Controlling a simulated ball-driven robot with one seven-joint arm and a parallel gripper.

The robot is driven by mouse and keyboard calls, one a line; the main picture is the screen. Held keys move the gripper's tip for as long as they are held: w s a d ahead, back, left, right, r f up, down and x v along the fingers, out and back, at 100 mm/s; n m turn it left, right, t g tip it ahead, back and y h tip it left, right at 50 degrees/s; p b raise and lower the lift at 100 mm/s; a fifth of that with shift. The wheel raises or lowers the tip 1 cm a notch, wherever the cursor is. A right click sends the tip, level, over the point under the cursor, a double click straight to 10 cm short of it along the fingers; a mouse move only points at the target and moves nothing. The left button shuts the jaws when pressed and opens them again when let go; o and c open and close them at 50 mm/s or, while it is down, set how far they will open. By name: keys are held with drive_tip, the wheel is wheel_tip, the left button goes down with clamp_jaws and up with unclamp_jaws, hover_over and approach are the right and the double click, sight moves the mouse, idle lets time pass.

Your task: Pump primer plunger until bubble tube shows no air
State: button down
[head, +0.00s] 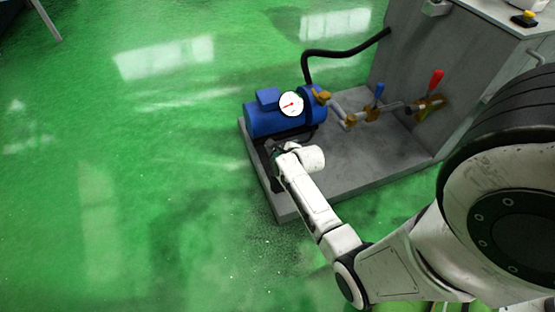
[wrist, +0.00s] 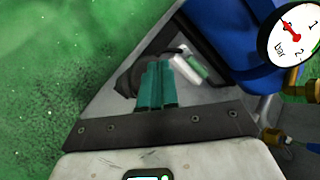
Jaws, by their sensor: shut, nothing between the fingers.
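My gripper (wrist: 156,68) shows as two teal fingers pressed together, shut and empty. In the head view my gripper (head: 275,155) is low beside the blue pump (head: 272,118), at the left edge of its base. A dark rounded part (wrist: 128,78), possibly the primer plunger's knob, lies just beyond and left of the fingertips, partly hidden by them. I cannot tell whether they touch. A small white-and-green tube (wrist: 192,66), possibly the bubble tube, is right of the fingertips. Whether it holds air is too small to tell. In the head view my arm hides this area.
A round gauge (head: 291,104) sits on the pump, which stands on a grey plinth (head: 365,160). A blue-handled valve (head: 379,91) and a red-handled valve (head: 436,80) stand on the right. A black hose (head: 340,53) arches behind. The green floor at left is clear.

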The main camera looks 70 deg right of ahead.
drive_tip(key=shift+f+b, duration=0.6)
drive_tip(key=shift+f, duration=0.8)
idle(1.0)
drive_tip(key=shift+s+r, duration=0.1)
drive_tip(key=shift+r, duration=0.05)
drive_tip(key=shift+r+p, duration=2)
drive_tip(key=shift+p, duration=0.45)
wheel_tip(320, 180, up, 5)
drive_tip(key=p, duration=0.5)
drive_tip(key=shift+p, duration=0.35)
